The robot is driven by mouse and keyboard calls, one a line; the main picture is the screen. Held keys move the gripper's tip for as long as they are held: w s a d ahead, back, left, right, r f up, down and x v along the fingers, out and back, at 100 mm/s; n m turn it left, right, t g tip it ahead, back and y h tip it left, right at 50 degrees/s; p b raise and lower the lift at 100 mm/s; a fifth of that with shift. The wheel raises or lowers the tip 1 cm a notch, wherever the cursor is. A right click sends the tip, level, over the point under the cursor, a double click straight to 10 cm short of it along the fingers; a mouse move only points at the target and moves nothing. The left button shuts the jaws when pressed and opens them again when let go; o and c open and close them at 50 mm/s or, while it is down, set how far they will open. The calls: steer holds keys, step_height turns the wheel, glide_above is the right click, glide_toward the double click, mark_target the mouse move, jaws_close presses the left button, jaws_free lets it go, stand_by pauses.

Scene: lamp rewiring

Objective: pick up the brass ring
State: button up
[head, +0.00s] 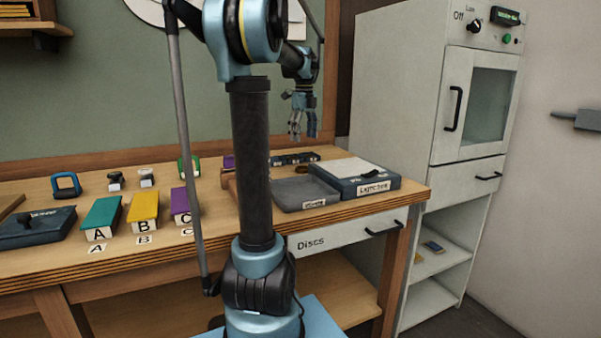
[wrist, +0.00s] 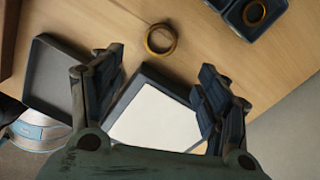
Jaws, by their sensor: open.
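A brass ring (wrist: 160,40) lies flat on the bare wooden bench in the wrist view, just beyond the fingertips of my gripper (wrist: 161,62). The gripper is open and empty, its two dark fingers wide apart. A second brass-coloured ring (wrist: 254,12) sits in a dark tray (wrist: 232,18) at the top right of the wrist view. In the head view my gripper (head: 303,122) hangs above the back of the bench, fingers pointing down.
A dark box with a pale top (wrist: 155,118) lies under the gripper, beside an empty grey tray (wrist: 50,75). In the head view, yellow block B (head: 144,212) and its lettered neighbours stand at left. A tall pale cabinet (head: 400,90) stands right of the bench.

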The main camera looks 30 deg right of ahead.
steer(key=f, duration=1.2)
steer(key=shift+s+d, duration=0.1)
steer(key=shift+s, duration=0.1)
steer(key=shift+c, duration=0.6)
steer(key=c, duration=1)
